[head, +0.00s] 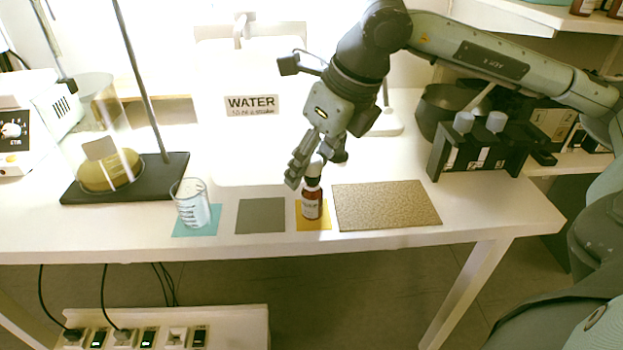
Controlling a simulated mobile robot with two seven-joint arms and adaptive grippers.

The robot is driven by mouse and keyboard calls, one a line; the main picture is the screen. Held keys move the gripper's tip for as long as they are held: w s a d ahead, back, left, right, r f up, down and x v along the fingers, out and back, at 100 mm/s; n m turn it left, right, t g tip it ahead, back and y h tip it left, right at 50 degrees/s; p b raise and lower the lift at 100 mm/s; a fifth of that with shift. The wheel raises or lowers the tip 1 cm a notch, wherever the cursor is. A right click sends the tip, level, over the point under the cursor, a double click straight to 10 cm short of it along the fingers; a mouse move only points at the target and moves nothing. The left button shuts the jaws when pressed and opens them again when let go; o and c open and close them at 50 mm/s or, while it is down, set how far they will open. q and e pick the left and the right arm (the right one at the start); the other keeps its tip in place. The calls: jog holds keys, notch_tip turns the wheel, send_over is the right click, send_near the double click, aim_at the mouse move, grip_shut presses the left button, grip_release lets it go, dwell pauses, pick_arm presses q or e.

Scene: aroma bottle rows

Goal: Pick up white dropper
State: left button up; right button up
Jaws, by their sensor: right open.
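The white dropper (315,167) stands upright in the neck of a small brown bottle (312,203) with a pale label. The bottle stands on a yellow square (325,222) near the table's front edge. My right gripper (312,171) comes down from above with its fingers open around the dropper, one to its left and one to its right. I cannot tell whether the fingers touch it. They partly hide the dropper's top. My left gripper is not in view.
A glass beaker (191,208) stands on a teal square to the left. An empty grey-green square (260,216) and a cork-like mat (387,205) flank the bottle. A black rack (480,152) stands at right and a stand with a black base (126,177) at left.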

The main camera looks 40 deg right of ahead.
aim_at(305, 177)
jog(key=x, duration=0.3)
jog(key=shift+w+d+f, duration=0.1)
jog(key=shift+d+f, duration=0.05)
jog(key=shift+f, duration=0.2)
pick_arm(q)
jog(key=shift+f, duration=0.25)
pick_arm(e)
jog(key=c, duration=0.8)
jog(key=shift+o, duration=0.2)
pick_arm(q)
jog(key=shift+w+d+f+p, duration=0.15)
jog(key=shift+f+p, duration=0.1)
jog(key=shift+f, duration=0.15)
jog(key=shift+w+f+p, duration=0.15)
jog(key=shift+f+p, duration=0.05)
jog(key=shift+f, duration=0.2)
pick_arm(e)
notch_tip(305, 177, up, 10)
